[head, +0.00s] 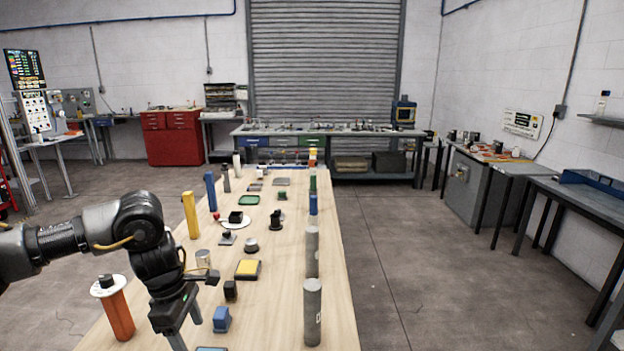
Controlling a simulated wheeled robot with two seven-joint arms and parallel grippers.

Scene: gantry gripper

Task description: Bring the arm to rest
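My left arm (140,225) comes in from the left and bends down over the near left part of the wooden table (270,325). My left gripper (187,334) points down at the near end, its two fingers apart with nothing visible between them. The lower fingertip runs close to the bottom of the picture. An orange cylinder (118,312) with a white disc on top stands to the left of the gripper. A blue block (221,319) sits just to its right. My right gripper is not in view.
Grey cylinders (313,318) stand along the table's right edge. A yellow post (190,215) and a blue post (211,192) stand along the left edge. A yellow-topped block (247,270) and several small parts lie between. The floor (430,270) to the right is clear.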

